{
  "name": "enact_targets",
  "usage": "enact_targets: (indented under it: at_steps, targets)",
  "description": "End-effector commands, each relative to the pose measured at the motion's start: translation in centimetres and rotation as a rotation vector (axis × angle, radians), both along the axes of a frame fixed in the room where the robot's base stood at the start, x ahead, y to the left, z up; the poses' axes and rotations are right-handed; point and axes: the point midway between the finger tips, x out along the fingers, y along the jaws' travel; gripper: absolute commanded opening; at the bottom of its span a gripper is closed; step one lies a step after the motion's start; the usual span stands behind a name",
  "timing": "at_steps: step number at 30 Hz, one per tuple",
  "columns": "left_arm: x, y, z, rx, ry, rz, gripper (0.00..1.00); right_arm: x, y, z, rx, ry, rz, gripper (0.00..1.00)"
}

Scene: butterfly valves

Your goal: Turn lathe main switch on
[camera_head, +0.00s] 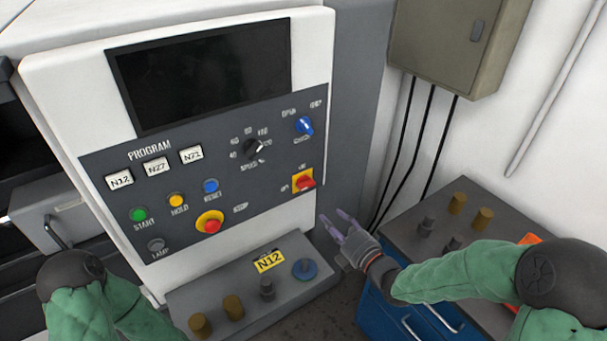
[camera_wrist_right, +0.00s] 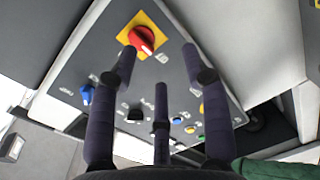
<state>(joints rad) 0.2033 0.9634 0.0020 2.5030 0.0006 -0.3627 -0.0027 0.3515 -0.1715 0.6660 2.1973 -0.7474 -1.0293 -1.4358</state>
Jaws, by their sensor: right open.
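The main switch (camera_head: 305,183) is a red rotary knob on a yellow square plate, at the lower right of the lathe's control panel (camera_head: 262,190). In the right wrist view the red knob (camera_wrist_right: 142,40) sits at the top, just beyond the fingertips. My right gripper (camera_head: 335,222) is open and empty, below and to the right of the switch, with its purple fingers pointing up toward the panel. It also shows in the right wrist view (camera_wrist_right: 158,85), fingers spread and apart from the knob. My left arm comes in at the lower left; its gripper is not visible.
A red emergency button (camera_head: 211,226), a blue rotary knob (camera_head: 304,125) and a black dial (camera_head: 253,147) share the panel. A grey ledge (camera_head: 215,287) with pegs lies below. A blue drawer cabinet (camera_head: 385,318) stands at right, beneath a wall box (camera_head: 455,40).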

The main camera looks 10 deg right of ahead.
Motion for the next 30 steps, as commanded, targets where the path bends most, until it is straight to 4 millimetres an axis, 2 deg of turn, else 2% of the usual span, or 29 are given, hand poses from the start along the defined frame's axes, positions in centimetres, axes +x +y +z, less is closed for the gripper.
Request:
enact_targets:
  at_steps: [1,6,11,24,30]
  targets:
    - [0.0,0.0,0.5,0.0,0.0,0.0,0.4,-0.2,-0.1,1.6,-0.042,-0.047,0.008,0.48]
    - [0.0,0.0,0.8,0.0,0.001,0.0,0.4,-0.4,-0.1,3.6,-0.119,-0.129,0.024,0.48]
    - [-0.1,0.0,0.8,0.0,0.002,-0.002,0.4,0.6,0.4,3.8,-0.131,-0.14,0.029,0.48]
    - [-0.1,0.0,0.8,0.0,0.001,-0.001,0.4,7.5,2.9,3.7,-0.128,-0.136,0.027,0.48]
    - [-0.1,0.0,0.8,0.0,0.001,-0.001,0.4,9.2,3.5,3.7,-0.127,-0.135,0.026,0.48]
